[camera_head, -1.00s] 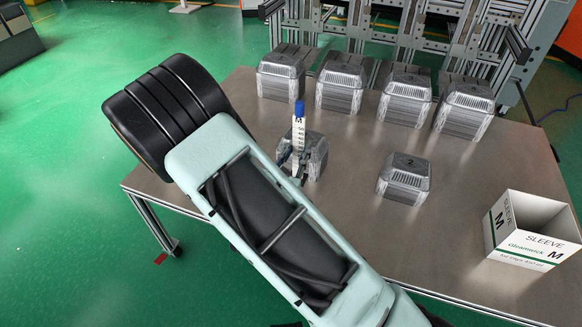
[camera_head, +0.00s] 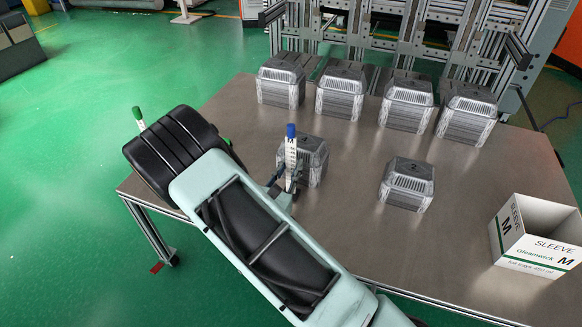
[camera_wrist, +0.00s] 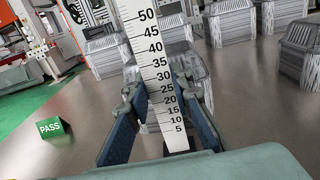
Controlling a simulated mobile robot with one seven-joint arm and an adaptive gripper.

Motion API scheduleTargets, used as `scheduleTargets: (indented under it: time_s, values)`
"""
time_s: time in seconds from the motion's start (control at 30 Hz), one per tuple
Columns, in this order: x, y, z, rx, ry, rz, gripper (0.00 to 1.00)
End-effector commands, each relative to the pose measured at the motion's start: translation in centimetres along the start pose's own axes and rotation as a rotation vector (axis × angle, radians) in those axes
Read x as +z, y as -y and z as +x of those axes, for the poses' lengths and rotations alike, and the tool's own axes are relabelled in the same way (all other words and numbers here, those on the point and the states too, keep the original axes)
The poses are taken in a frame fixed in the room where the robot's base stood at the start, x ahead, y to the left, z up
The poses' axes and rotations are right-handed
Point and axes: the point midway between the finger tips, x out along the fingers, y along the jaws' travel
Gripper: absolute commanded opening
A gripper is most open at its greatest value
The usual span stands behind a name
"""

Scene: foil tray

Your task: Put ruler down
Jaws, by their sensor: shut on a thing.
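The ruler (camera_head: 291,158) is a white strip with dark markings and a blue top end. It stands nearly upright in my gripper (camera_head: 283,187), in front of the tray stack marked 4 (camera_head: 314,165). In the wrist view the ruler (camera_wrist: 152,60) rises between the two blue-grey fingers of my gripper (camera_wrist: 168,125), which is shut on its low-number end. The numbers run from 5 near the fingers to 50 higher up. The ruler's top is cut off there. I cannot tell whether its lower end touches the table (camera_head: 350,235).
Several foil tray stacks stand along the back, before a metal frame (camera_head: 400,45). A stack marked 2 (camera_head: 407,185) stands mid-table. A white sleeve box (camera_head: 535,245) is at the right. A green PASS block (camera_wrist: 54,128) and a green-topped white stick (camera_head: 139,118) are at the left.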

Motion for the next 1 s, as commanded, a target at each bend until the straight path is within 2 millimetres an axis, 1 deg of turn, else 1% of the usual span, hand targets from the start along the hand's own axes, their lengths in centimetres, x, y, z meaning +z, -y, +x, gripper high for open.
scheduleTargets:
  time_s: [0.07,0.1,0.23,0.47,0.6,0.67,0.77,1.0]
  values:
    - [-0.3,0.0,0.0,0.000,0.002,0.000,0.00]
    - [-0.3,0.0,0.0,0.000,0.000,0.000,0.24]
    - [-0.2,0.0,0.0,0.000,0.000,0.000,0.38]
    - [-0.2,0.0,0.0,0.000,0.000,-0.001,0.38]
    - [0.3,0.0,-0.1,0.001,0.000,-0.001,0.38]
    - [0.1,-0.1,-0.9,0.003,-0.002,-0.002,0.38]
    - [0.2,-0.1,-2.8,0.005,-0.002,-0.003,0.38]
    - [0.2,-0.1,-8.1,0.005,-0.002,-0.003,0.38]
